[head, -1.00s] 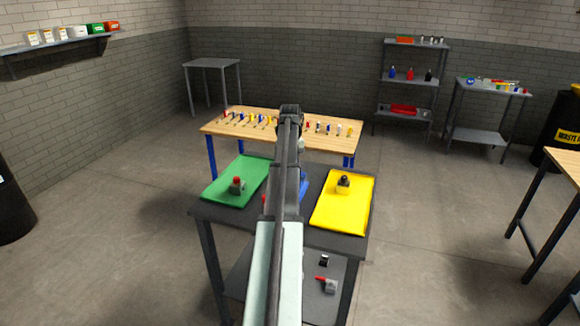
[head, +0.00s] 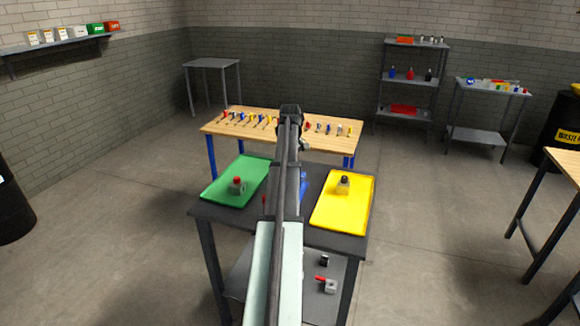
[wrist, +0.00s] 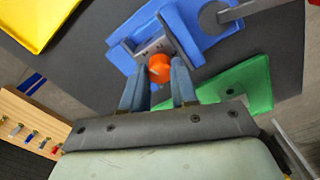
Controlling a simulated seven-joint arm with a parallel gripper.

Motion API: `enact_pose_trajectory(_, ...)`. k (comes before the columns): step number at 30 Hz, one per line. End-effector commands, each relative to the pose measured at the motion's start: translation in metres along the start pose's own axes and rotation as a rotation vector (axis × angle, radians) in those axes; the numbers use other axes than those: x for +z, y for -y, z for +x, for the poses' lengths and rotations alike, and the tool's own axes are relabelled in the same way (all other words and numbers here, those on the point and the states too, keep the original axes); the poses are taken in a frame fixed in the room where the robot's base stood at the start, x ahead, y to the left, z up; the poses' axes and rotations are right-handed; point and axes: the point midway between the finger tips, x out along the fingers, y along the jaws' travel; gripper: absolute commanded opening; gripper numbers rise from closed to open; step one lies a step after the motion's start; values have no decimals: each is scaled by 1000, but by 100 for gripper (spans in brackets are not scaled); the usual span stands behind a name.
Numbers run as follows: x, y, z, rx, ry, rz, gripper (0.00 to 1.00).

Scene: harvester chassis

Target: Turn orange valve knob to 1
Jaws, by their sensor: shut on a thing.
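The orange valve knob (wrist: 159,68) shows in the wrist view, on a grey valve body (wrist: 153,48) on the blue tray (wrist: 205,52). My gripper (wrist: 161,75) has one finger on each side of the knob and is shut on it. Any number marks by the knob are too small to read. In the head view my arm hides the knob and the gripper; only a strip of the blue tray (head: 303,188) shows beside the arm.
A wooden table (head: 225,128) with several small coloured tools stands behind.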

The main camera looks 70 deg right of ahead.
Motion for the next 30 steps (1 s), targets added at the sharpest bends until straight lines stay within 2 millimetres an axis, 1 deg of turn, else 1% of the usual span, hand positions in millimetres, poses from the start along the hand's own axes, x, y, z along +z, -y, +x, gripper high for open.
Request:
enact_pose_trajectory(7, 0, 0, 0, 0, 0, -1, 0)
enact_pose_trajectory(8, 0, 0, 0, 0, 0, 0, 31)
enact_pose_trajectory(15, 0, 0, 0, 0, 0, 0, 54)
enact_pose_trajectory(24, 0, 0, -2, 0, 0, 1, 54)
enact_pose_trajectory(26, 0, 0, -6, 1, 0, 1, 54)
enact_pose_trajectory(30, -1, -1, -22, 1, -1, 1, 54)
